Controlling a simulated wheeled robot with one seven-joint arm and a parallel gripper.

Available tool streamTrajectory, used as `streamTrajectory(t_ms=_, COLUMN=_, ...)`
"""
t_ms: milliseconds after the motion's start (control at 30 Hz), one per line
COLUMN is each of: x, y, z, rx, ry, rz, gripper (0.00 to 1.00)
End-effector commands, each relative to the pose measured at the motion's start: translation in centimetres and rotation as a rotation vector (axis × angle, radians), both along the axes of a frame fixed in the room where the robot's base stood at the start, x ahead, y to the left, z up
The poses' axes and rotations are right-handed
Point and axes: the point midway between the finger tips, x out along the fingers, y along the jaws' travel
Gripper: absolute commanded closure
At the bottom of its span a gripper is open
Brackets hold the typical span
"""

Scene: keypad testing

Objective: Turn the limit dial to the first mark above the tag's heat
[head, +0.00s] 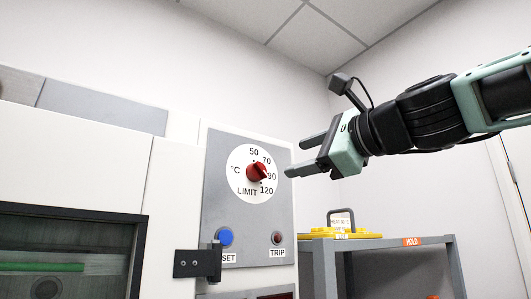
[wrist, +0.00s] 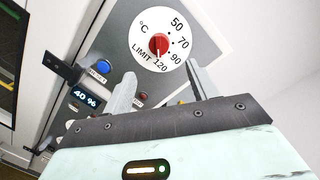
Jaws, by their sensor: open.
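The limit dial (head: 240,188) is a white disc marked 50, 70, 90, 120 and °C, with a red knob (head: 257,172). In the wrist view the dial (wrist: 190,22) faces me, and a pale line on its knob (wrist: 158,43) seems to point toward 120; the head view does not settle this. My gripper (head: 295,157) is open and empty, right of the dial and apart from it. Its two fingers (wrist: 161,78) show below the dial in the wrist view.
A black bracket (head: 196,263) juts out at lower left. A grey shelf (head: 385,243) with a HOLD label stands right.

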Motion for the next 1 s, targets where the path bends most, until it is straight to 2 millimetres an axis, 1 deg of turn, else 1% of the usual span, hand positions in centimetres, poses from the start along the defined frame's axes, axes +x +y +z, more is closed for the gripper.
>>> streamTrajectory(t_ms=33, x=1.1, y=1.0, z=-0.1, rx=-0.003, ry=0.002, rz=0.002, gripper=0.42)
streamTrajectory(t_ms=200, x=3.8, y=3.3, z=-0.1, rx=-0.003, ry=0.002, rz=0.001, gripper=0.42)
streamTrajectory(t_ms=400, x=6.5, y=5.6, z=-0.1, rx=-0.002, ry=0.001, rz=0.0, gripper=0.42)
streamTrajectory(t_ms=500, x=7.4, y=6.3, z=-0.1, rx=-0.002, ry=0.0, rz=0.0, gripper=0.42)
streamTrajectory(t_ms=700, x=8.2, y=7.1, z=-0.1, rx=-0.002, ry=-0.001, rz=0.0, gripper=0.42)
streamTrajectory(t_ms=967, x=8.3, y=7.1, z=-0.1, rx=-0.001, ry=-0.002, rz=-0.001, gripper=0.42)
streamTrajectory(t_ms=1000, x=8.3, y=7.1, z=-0.1, rx=-0.002, ry=-0.001, rz=0.0, gripper=0.53)
